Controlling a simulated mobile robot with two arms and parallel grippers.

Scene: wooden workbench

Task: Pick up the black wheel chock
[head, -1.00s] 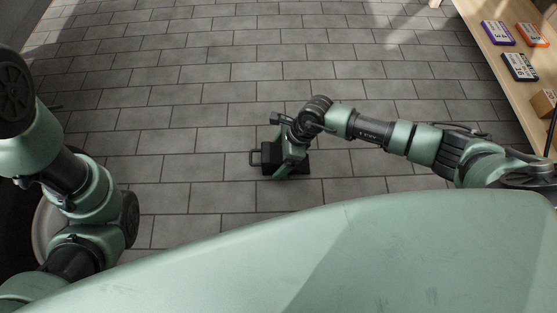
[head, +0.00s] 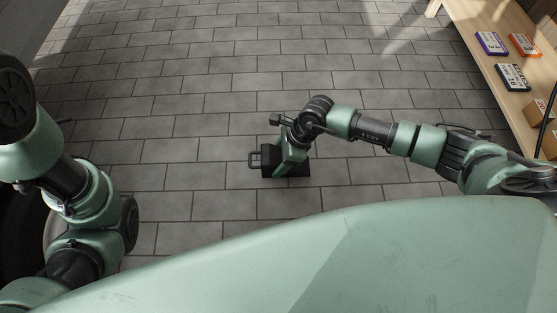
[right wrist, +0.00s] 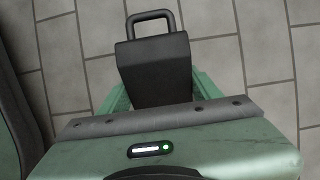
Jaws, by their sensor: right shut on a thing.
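The black wheel chock (head: 268,160) shows in the head view at the middle of the picture, over the tiled floor, with a loop handle on its left. It also shows in the right wrist view (right wrist: 153,70), its handle pointing to the top. My right gripper (head: 287,168) is shut on the chock, with a green finger on each side of its body in the right wrist view (right wrist: 155,95). The gripper hides part of the chock. I cannot tell whether the chock touches the floor. My left arm shows at the left, but its gripper is out of view.
A wooden workbench (head: 462,32) stands at the right. On it lie a purple box (head: 491,43), an orange box (head: 524,45), a dark box (head: 513,77) and brown cartons (head: 537,112). The grey tiled floor (head: 200,105) around the chock is clear.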

